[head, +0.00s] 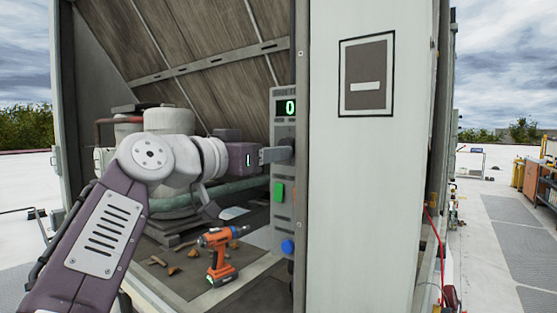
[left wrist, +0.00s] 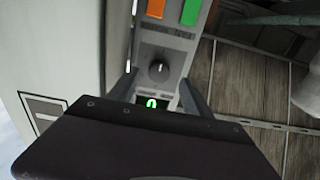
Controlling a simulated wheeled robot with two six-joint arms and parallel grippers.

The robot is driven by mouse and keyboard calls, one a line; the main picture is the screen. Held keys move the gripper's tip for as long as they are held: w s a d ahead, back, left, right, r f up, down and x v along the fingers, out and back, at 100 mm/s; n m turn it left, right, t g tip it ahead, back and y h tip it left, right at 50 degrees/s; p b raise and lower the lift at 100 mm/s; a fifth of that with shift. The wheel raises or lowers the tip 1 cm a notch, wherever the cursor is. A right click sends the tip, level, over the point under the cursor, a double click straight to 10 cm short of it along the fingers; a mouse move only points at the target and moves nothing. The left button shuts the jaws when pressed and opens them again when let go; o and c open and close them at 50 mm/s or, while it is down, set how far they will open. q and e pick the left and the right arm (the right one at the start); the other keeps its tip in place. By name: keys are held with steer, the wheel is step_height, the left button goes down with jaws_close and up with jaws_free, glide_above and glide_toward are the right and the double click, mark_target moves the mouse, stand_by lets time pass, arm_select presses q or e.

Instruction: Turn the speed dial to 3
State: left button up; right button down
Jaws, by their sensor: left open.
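The grey control panel (head: 284,230) stands upright on the inner edge of the cooler's opening. Its small display (head: 287,108) reads 0 in green; the display also shows in the left wrist view (left wrist: 151,103). The dark round speed dial (left wrist: 158,69) sits between the display and the coloured buttons, with a light pointer mark. My left gripper (head: 278,154) is at the panel at dial height, open, with one finger on each side of the dial in the left wrist view. I cannot tell whether the fingers touch it. In the head view the fingers largely hide the dial.
The panel carries a green button (head: 279,193) and a blue knob (head: 288,246). An orange drill (head: 220,255) stands on the cooler floor among brown scraps (head: 172,270). A white wall panel (head: 365,200) is right of the control panel. Pipes and tanks stand behind my arm.

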arm_select(q)
steer(key=v, duration=0.4)
steer(key=shift+s+a+b, duration=0.1)
steer(key=shift+s+b, duration=0.1)
steer(key=shift+b, duration=0.2)
arm_select(e)
steer(key=shift+f, duration=0.8)
arm_select(q)
steer(key=shift+r, duration=0.1)
arm_select(e)
steer(key=shift+r, duration=0.15)
